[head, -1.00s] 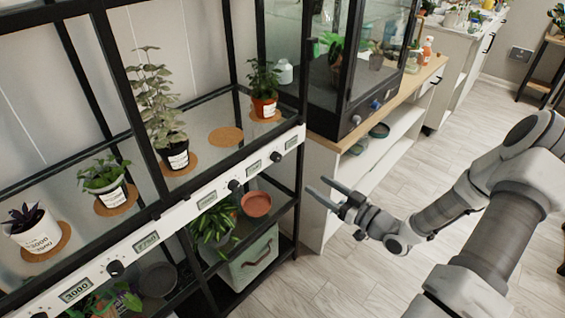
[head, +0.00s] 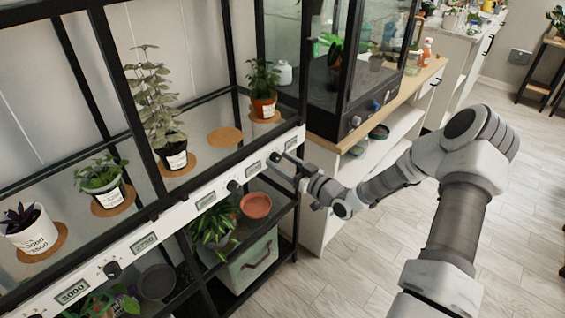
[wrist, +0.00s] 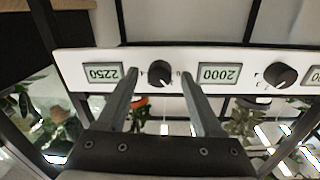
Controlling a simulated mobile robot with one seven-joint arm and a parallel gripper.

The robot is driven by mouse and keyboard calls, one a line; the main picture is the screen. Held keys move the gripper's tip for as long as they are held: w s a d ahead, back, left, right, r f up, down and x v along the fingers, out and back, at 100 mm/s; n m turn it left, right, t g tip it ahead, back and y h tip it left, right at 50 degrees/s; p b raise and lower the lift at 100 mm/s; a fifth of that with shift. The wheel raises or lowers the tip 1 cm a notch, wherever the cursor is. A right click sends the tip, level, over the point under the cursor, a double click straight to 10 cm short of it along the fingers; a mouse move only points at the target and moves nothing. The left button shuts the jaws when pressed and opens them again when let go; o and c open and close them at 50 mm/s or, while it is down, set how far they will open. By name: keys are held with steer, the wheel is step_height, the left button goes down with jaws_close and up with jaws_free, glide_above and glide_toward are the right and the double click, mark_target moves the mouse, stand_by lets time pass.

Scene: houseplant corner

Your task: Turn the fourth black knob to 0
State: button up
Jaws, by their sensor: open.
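A white rail (head: 180,215) on the front of the plant shelf carries several black knobs and small displays. The rightmost black knob in view (head: 275,157) sits near the rail's right end, between two displays. In the wrist view this knob (wrist: 160,73) appears upside down between displays reading 2250 (wrist: 104,74) and 2000 (wrist: 219,73). My gripper (head: 290,165) is open in front of it. In the wrist view the two fingers (wrist: 158,76) stand on either side of the knob with visible gaps. I cannot read the knob's setting clearly.
Potted plants, including a small one in an orange pot (head: 264,106), stand on the shelf above the rail. A terracotta saucer (head: 256,205) and a green crate (head: 254,262) are below. A cabinet (head: 345,190) stands to the right. The floor in front is clear.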

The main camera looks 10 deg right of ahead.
jaws_close()
steer(key=shift+f+n+b, duration=0.1)
steer(key=shift+n+b, duration=0.2)
steer(key=shift+b, duration=0.15)
steer(key=shift+f+n+b, duration=0.1)
steer(key=shift+n+b, duration=0.4)
steer(key=shift+b, duration=0.25)
steer(key=n+b, duration=0.2)
steer(key=b, duration=0.1)
steer(key=shift+f, duration=0.1)
steer(key=n+b, duration=0.3)
steer(key=b, duration=0.1)
steer(key=shift+n, duration=0.3)
steer(key=shift+n+b, duration=0.3)
steer(key=shift+n, duration=0.1)
steer(key=shift+r, duration=0.25)
